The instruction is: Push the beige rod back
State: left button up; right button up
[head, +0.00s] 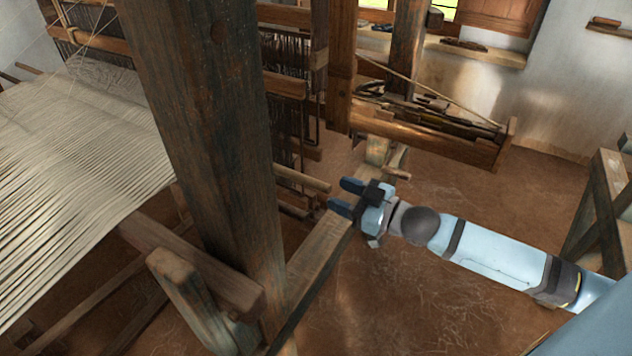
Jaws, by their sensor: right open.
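A beige wooden rod (300,178) sticks out from the lower part of the loom, behind the thick upright post. Its right end lies close to my right gripper (339,195), just left of the fingertips. The gripper is open, with two dark fingers pointing left and nothing visible between them. I cannot tell whether a finger touches the rod. The rod's left end is hidden behind the post and the loom parts. My left gripper is not in view.
A thick wooden post (205,150) stands in front, with pale warp threads (70,150) stretched to its left. A wooden tray (430,135) with tools hangs above and behind my right gripper. A low beam (320,250) runs below it. The brown floor (440,310) is clear at lower right.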

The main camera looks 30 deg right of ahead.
aim_at(316, 184)
jog(key=x, duration=0.6)
jog(key=shift+w+a+p, duration=0.2)
jog(key=shift+w+p, duration=0.05)
jog(key=shift+p, duration=0.1)
jog(key=shift+c, duration=0.3)
